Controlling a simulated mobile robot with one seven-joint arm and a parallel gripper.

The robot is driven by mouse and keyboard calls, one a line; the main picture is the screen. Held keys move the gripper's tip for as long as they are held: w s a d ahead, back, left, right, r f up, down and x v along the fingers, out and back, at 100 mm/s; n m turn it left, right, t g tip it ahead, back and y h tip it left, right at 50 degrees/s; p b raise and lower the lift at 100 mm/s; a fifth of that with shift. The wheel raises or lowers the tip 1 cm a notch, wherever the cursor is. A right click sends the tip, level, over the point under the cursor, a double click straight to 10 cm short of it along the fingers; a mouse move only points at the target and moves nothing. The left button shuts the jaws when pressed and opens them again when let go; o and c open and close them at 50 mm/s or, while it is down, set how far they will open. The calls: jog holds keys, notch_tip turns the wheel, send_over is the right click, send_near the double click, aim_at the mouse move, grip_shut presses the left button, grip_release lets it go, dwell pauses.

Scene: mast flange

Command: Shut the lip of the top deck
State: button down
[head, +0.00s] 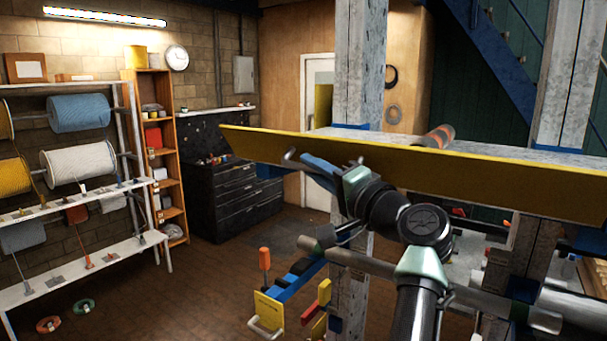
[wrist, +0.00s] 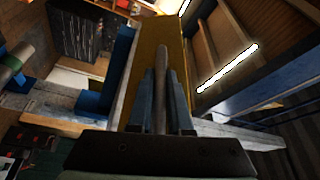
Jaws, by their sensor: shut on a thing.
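The top deck (head: 395,139) is a long grey shelf between posts in the head view. Its lip (head: 470,186) is a long yellow board running along the near edge, its broad face towards me; its exact tilt is hard to tell. The lip also shows in the wrist view (wrist: 160,38), beyond the fingers. My gripper (head: 312,162) is at the left part of the lip, in front of its face. In the wrist view, my gripper (wrist: 162,82) has its two fingers closed on a grey bar (wrist: 162,55). Where the bar joins the lip is unclear.
An orange and grey roll (head: 437,137) lies on the deck. A grey post (head: 350,285) stands close behind my arm. A spool rack (head: 85,190) stands left; the floor between is open.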

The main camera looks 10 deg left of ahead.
aim_at(323, 148)
jog(key=r+m+p, duration=0.1)
jog(key=r+m+h+p, duration=0.1)
jog(key=shift+w+d+r+m+p, duration=0.15)
jog(key=shift+w+r+m+p, duration=0.15)
jog(key=shift+w+r+p, duration=0.1)
jog(key=shift+w+d+r+m+g+h+p, duration=0.25)
jog(key=shift+w+m+p, duration=0.2)
jog(key=shift+m, duration=0.4)
jog(key=shift+w+d+r+m+g+h+p, duration=0.15)
jog(key=shift+w+m+g+h+p, duration=0.2)
jog(key=shift+m, duration=0.5)
jog(key=c, duration=0.8)
grip_release()
jog(key=shift+c, duration=0.2)
jog(key=shift+f, duration=0.1)
jog(key=shift+s+d+f+b, duration=0.1)
jog(key=shift+s+d+b, duration=0.15)
jog(key=shift+b, duration=0.1)
jog(key=b+v, duration=0.7)
jog(key=v, duration=0.4)
jog(key=shift+d, duration=0.2)
jog(key=shift+s+d+r, duration=0.25)
jog(key=shift+s, duration=0.1)
